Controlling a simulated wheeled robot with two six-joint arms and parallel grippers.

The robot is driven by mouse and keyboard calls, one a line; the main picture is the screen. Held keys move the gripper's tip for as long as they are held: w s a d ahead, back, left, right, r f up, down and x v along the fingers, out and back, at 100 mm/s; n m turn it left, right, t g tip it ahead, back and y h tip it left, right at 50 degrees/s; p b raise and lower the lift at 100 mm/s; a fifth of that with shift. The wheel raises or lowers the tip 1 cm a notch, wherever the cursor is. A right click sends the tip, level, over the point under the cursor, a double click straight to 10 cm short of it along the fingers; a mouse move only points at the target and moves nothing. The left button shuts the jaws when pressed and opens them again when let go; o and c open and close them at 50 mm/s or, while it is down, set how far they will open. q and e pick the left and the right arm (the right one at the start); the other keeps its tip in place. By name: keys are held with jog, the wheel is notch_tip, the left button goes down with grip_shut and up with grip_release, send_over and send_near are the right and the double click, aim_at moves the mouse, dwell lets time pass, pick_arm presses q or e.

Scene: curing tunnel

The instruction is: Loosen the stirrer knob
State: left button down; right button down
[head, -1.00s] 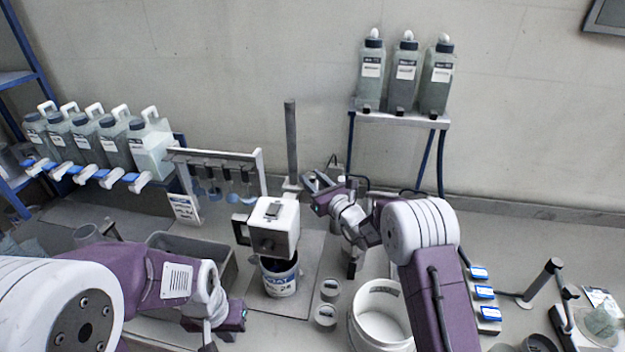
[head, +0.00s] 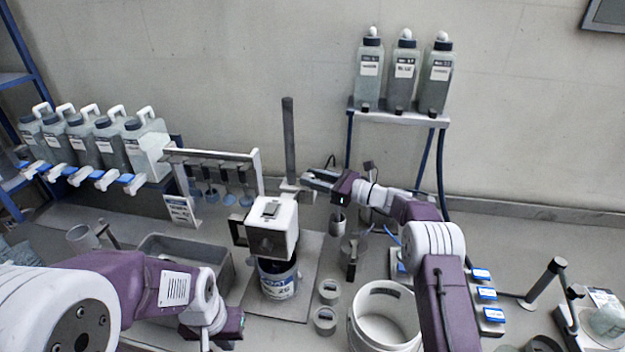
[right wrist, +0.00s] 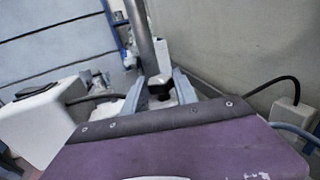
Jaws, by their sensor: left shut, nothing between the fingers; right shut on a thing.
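The stirrer (head: 271,225) is a white boxy head beside a grey upright post (head: 289,140), above a labelled can (head: 278,278). A light clamp block (head: 290,190) sits on the post. My right gripper (head: 308,180) reaches in from the right to that block. In the right wrist view the dark stirrer knob (right wrist: 160,89) lies between the fingers of my right gripper (right wrist: 158,80), which are shut on it. In the head view the fingers hide the knob. My left gripper (head: 213,340) is shut and empty at the lower left, partly cut off by the frame's bottom edge.
Bottles (head: 403,75) stand on a shelf behind. Jugs (head: 85,140) line the left.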

jog(key=shift+w+r+n+g+y, duration=0.1)
jog(key=shift+n+g+y, duration=0.2)
jog(key=shift+n+g, duration=0.35)
jog(key=c, duration=1)
grip_release()
jog(key=shift+o, duration=0.2)
jog(key=shift+d, duration=0.1)
jog(key=b+v, duration=0.2)
jog(key=v, duration=0.6)
jog(key=shift+d, duration=0.4)
